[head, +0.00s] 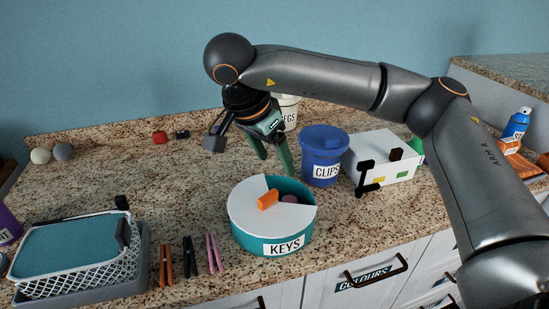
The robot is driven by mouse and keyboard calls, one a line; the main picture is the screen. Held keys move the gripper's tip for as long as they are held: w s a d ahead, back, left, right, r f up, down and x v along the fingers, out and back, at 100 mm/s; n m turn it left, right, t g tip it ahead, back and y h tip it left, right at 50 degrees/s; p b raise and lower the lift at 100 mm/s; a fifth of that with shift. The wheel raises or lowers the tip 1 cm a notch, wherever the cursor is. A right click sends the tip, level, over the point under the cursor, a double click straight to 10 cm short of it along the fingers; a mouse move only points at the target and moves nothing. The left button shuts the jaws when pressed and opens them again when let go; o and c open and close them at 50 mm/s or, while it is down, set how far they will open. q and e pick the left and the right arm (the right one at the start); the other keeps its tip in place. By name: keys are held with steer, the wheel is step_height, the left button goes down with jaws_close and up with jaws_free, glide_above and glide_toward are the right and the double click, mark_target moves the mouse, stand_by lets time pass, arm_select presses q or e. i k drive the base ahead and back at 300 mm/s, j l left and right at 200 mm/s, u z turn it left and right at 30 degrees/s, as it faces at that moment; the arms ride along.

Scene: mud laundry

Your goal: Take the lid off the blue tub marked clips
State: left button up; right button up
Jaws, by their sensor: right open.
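The blue tub marked CLIPS (320,171) stands upright on the speckled counter, right of the picture's middle. Its blue lid (313,135) sits on top, with a small raised blue grip on it. My right gripper (276,163) points down just left of the tub, its two green fingers apart and nothing between them. It appears clear of both tub and lid. My left gripper is out of view.
A teal tub marked KEYS (283,246) with a partly cut-away white lid stands in front. A pale tub (291,114) is behind, partly hidden by my arm. A white box (382,153) is close on the right. Clothespegs and a basket (92,268) lie left.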

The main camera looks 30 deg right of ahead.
mark_target(324, 135)
steer(key=z, duration=1.3)
